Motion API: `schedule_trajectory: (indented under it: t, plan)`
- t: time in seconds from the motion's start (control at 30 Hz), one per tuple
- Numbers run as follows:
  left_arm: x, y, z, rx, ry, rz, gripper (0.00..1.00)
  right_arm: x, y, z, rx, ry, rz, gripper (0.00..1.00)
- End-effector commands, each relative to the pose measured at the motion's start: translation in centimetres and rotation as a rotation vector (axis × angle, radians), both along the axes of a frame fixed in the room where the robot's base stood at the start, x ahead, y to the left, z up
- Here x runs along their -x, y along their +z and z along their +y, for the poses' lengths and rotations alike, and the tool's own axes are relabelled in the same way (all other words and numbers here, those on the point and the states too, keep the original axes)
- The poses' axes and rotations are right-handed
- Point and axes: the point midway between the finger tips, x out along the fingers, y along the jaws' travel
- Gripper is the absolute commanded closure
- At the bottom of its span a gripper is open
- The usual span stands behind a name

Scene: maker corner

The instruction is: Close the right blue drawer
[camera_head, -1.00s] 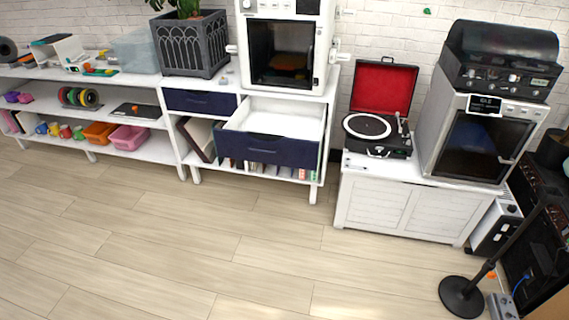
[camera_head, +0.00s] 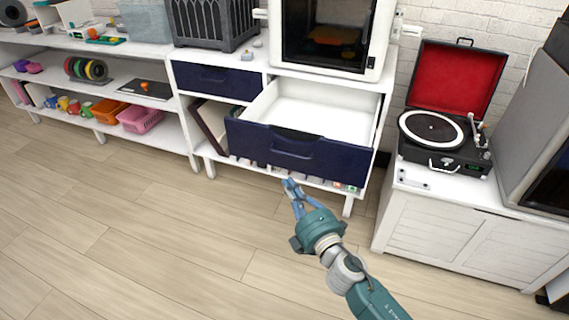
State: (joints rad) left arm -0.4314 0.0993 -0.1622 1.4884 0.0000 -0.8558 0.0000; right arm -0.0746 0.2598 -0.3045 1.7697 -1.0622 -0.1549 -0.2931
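The right blue drawer (camera_head: 330,163) is pulled well out of the white cabinet. Its white inside looks empty. The left blue drawer (camera_head: 213,81) beside it is shut. My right gripper (camera_head: 292,188) reaches in from the lower right. In the picture its fingertips lie just below the drawer's blue front; I see no contact. The fingers look close together, but whether they are open or shut is not clear. My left gripper is not in view.
A 3D printer (camera_head: 328,32) stands on the cabinet behind the drawer. A white chest (camera_head: 463,235) with a red-lined record player (camera_head: 446,128) stands to the right. The wooden floor (camera_head: 170,250) in front is clear.

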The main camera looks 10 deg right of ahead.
Motion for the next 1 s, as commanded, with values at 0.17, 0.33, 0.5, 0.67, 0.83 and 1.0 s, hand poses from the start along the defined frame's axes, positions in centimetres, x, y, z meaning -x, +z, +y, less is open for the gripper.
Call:
schedule_trajectory:
  t: [0.17, 0.33, 0.5, 0.67, 0.83, 1.0]
  plan:
    - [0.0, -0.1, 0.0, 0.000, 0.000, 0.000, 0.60, -4.1, 0.1, 0.7, -0.002, -0.002, -0.002, 1.00]
    - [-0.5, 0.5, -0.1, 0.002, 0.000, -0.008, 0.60, -7.5, 0.0, 1.4, -0.004, -0.002, 0.000, 1.00]
    - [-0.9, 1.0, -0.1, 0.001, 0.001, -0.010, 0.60, -9.6, -0.1, -0.1, -0.003, -0.003, 0.002, 1.00]
    - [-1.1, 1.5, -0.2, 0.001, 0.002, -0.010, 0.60, -10.5, -0.1, -0.7, -0.004, -0.002, 0.002, 1.00]
    - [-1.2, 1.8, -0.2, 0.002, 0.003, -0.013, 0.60, -10.7, 0.0, -0.9, -0.005, -0.002, 0.003, 1.00]
    - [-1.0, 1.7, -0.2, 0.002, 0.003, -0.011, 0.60, -10.7, -0.1, -0.9, -0.005, -0.002, 0.003, 1.00]
